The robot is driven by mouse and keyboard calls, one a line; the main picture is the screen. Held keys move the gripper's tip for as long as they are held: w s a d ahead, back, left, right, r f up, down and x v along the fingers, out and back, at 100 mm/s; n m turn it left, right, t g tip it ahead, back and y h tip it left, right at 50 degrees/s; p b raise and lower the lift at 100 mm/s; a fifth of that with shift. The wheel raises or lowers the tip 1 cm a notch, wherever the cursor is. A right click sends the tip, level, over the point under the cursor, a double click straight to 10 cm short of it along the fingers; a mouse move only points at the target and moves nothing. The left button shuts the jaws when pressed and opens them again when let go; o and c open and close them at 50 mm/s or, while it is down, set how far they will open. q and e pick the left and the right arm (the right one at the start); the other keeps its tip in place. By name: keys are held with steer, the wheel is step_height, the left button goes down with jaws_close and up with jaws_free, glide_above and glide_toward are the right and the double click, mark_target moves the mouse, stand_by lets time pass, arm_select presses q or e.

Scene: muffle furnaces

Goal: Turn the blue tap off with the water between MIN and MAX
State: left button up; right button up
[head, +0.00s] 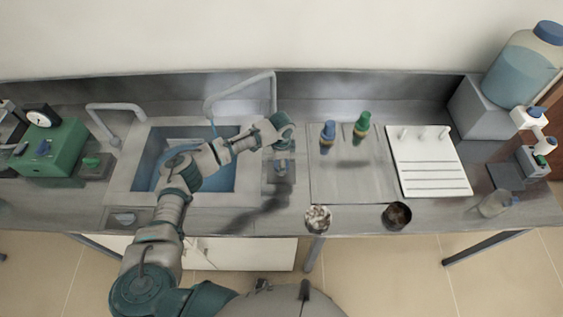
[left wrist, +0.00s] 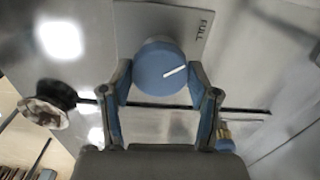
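The blue tap (left wrist: 160,68) is a round knob with a white pointer line, beside a plate lettered FULL (left wrist: 205,22). In the head view its blue part (head: 282,166) shows on a grey plate right of the sink. My left gripper (left wrist: 160,82) straddles the knob, one finger on each side, seemingly with slim gaps. In the head view my left gripper (head: 282,138) is above the tap. A thin blue stream (head: 212,125) falls from the tall spout (head: 240,88) into the sink (head: 122,180). My arm partly covers the sink; MIN and MAX marks are not readable. My right gripper is out of view.
A green box with a dial (head: 45,148) stands left of the sink. Blue and green bottles (head: 327,135) and a white rack (head: 430,165) stand right of the tap. Two small round containers (head: 318,218) are at the counter's front edge. A large water bottle (head: 525,70) is far right.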

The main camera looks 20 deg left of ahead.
arm_select(q)
steer(key=shift+a, duration=0.1)
steer(key=c, duration=0.4)
steer(key=shift+c, duration=0.2)
